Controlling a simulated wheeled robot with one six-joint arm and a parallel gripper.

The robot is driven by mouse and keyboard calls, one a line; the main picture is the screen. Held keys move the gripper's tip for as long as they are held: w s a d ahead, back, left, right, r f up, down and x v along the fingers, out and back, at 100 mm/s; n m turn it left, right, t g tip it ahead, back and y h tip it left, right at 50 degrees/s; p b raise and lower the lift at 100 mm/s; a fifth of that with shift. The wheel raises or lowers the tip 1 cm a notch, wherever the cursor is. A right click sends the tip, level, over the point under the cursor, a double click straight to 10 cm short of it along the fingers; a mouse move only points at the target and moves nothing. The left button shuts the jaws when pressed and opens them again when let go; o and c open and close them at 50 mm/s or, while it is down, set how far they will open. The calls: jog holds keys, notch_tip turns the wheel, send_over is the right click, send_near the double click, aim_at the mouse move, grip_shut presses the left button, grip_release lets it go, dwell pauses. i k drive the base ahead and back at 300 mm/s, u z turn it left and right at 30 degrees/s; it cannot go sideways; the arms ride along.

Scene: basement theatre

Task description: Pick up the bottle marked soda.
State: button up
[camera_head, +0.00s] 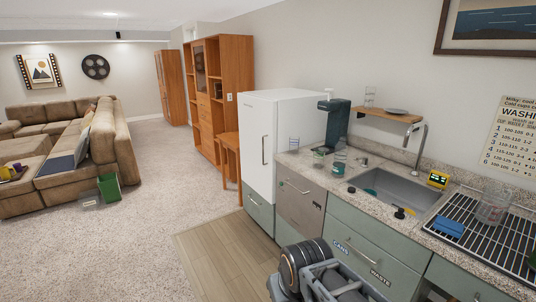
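No bottle with a readable soda mark shows. A clear vessel with a dark band (339,163), possibly a bottle, stands on the counter left of the sink. Its marking is too small to read. A clear glass or jar with green on it (318,156) stands beside it. A tall dark green dispenser (337,118) stands behind them, next to the fridge. Black and grey parts of my own arm show at the bottom centre, well apart from the counter items. My gripper's fingertips are not in view.
A white fridge (283,135) stands left. Open carpet (170,190) lies further left.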

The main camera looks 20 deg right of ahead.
aim_at(341, 147)
jog(key=i, duration=2.6)
jog(key=z, duration=2.05)
